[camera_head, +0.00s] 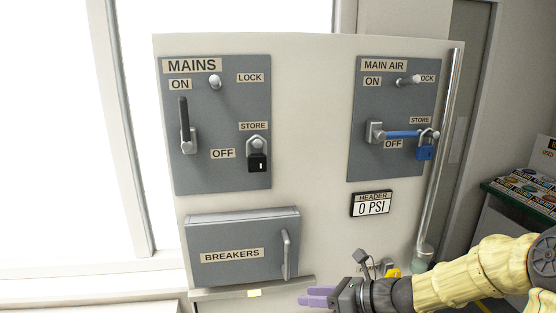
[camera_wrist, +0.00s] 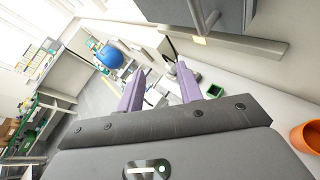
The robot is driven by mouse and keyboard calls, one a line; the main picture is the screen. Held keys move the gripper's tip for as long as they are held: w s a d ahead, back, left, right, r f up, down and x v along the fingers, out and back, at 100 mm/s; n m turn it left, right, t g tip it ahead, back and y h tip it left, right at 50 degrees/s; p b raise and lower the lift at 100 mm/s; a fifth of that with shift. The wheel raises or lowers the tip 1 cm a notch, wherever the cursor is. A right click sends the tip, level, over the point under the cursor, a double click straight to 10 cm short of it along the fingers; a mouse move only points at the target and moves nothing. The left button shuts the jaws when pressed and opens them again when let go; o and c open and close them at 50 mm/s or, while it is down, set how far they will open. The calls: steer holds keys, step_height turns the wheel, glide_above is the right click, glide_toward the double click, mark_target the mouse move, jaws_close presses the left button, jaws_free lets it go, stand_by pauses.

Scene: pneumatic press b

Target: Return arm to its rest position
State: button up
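My gripper (camera_head: 318,297) is low at the right of centre in the head view, in front of the panel's lower edge, with its purple fingers pointing left. In the wrist view my gripper (camera_wrist: 160,85) has its two purple fingers apart with nothing held between them. My yellow arm comes in from the right edge of the head view. The pale panel (camera_head: 310,130) stands behind, with the MAINS plate (camera_head: 215,180) at left and the MAIN AIR plate (camera_head: 365,165) at right.
The MAINS lever (camera_head: 184,120) points up; a black padlock (camera_head: 258,163) hangs at STORE. The blue MAIN AIR lever (camera_head: 403,134) lies horizontal, with a blue padlock (camera_head: 425,152) at its right end. The header display (camera_head: 372,205) reads 0 PSI. The breakers box (camera_head: 235,250) is closed. A vertical pipe (camera_head: 443,150) stands right.

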steer(key=s+f+n+g+h, duration=0.55)
steer(key=s+f+n, duration=0.3)
steer(key=n, duration=0.25)
steer(key=s+d+r+n+t+h, duration=0.2)
steer(key=s+d+n+h, duration=0.3)
steer(key=n, duration=1)
steer(key=shift+s+d+n+h, duration=0.25)
steer(key=shift+d+n+h, duration=0.15)
steer(key=shift+d+h, duration=0.55)
